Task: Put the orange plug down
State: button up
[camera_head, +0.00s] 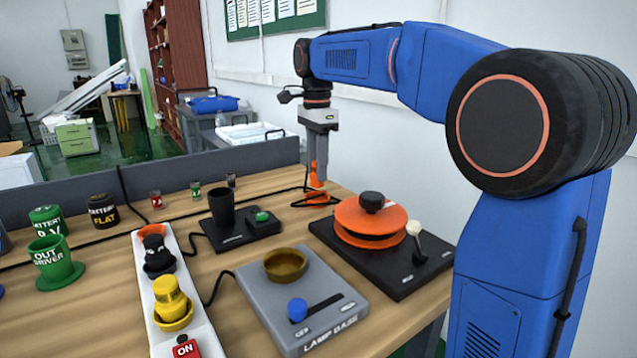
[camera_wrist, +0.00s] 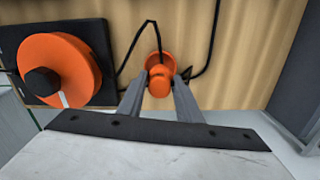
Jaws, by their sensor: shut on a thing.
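The orange plug (camera_head: 314,181) is upright between the fingers of my gripper (camera_head: 317,163), at the far side of the wooden table. An orange dish-like holder (camera_head: 318,199) is directly below it. I cannot tell whether the plug touches the holder. In the wrist view the orange plug (camera_wrist: 160,86) shows between the fingertips of my gripper (camera_wrist: 158,83), over the orange holder (camera_wrist: 164,59). A black cord runs beside them. The plug's lower end is partly hidden.
A black base with an orange reel (camera_head: 371,222) stands close by; it also shows in the wrist view (camera_wrist: 75,62). A grey lamp base (camera_head: 301,290), a black cup unit (camera_head: 235,238) and a white power strip (camera_head: 190,325) stand nearer. A grey partition (camera_head: 70,195) edges the table.

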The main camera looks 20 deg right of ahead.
jog(key=shift+f, duration=2.1)
jog(key=shift+f, duration=0.1)
jog(key=o, duration=1.1)
jog(key=shift+c, duration=0.2)
notch_tip(320, 180, up, 12)
jog(key=shift+w+a+r, duration=0.1)
